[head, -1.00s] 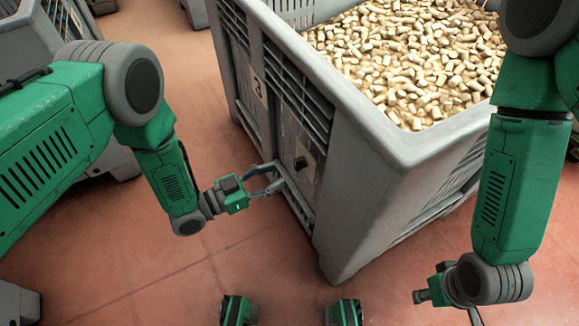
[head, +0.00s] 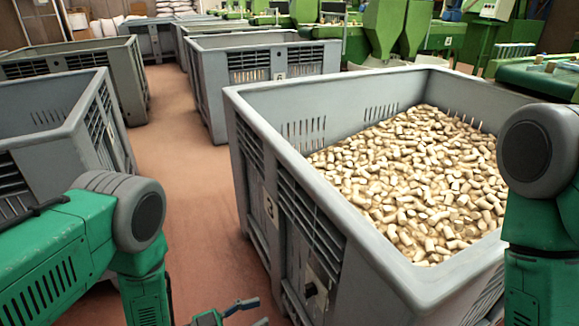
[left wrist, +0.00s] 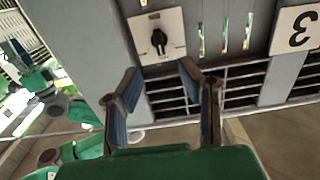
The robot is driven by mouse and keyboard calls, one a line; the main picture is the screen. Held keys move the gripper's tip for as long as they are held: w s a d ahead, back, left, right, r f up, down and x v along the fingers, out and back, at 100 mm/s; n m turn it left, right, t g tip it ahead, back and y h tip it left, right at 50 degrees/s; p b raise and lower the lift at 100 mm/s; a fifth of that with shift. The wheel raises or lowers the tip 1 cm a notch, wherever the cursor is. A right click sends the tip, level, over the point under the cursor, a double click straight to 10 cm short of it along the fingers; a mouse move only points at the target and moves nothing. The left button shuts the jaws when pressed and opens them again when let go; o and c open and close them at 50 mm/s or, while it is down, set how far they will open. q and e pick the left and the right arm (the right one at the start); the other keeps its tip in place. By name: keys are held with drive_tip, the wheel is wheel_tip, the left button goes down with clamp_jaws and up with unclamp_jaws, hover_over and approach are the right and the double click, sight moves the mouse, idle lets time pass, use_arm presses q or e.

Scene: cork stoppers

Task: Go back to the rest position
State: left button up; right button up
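My left gripper (head: 258,312) is at the bottom edge of the head view, partly cut off, just left of a big grey crate (head: 380,275). In the left wrist view my left gripper (left wrist: 158,72) has its two fingers spread apart with nothing between them. Beyond the fingertips is a black knob (left wrist: 159,41) on a pale plate on the crate's side. The knob also shows in the head view (head: 311,290). I cannot tell the exact gap between fingers and crate wall. My right arm (head: 540,235) stands at the right edge; its gripper is out of view.
The crate is filled with cork stoppers (head: 425,185). More grey crates stand at the left (head: 60,130) and behind (head: 210,85). Red floor (head: 180,170) runs free between them. Green machines (head: 395,30) stand at the back.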

use_arm(q)
drive_tip(key=s+a+f+n+y, duration=0.2)
drive_tip(key=a+f+n+y, duration=0.25)
drive_tip(key=a+y, duration=0.2)
drive_tip(key=s+a+n+g+y, duration=0.3)
drive_tip(key=s+a+g+y, duration=0.15)
drive_tip(key=s, duration=0.55)
drive_tip(key=s+a+n+g+y, duration=0.4)
drive_tip(key=s+a, duration=0.2)
drive_tip(key=s, duration=0.4)
wheel_tip(320, 180, up, 14)
drive_tip(key=p, duration=1.4)
drive_tip(key=shift+s+a+r, duration=0.15)
drive_tip(key=shift+s+a, duration=0.15)
drive_tip(key=shift+s, duration=0.05)
drive_tip(key=shift+w, duration=0.15)
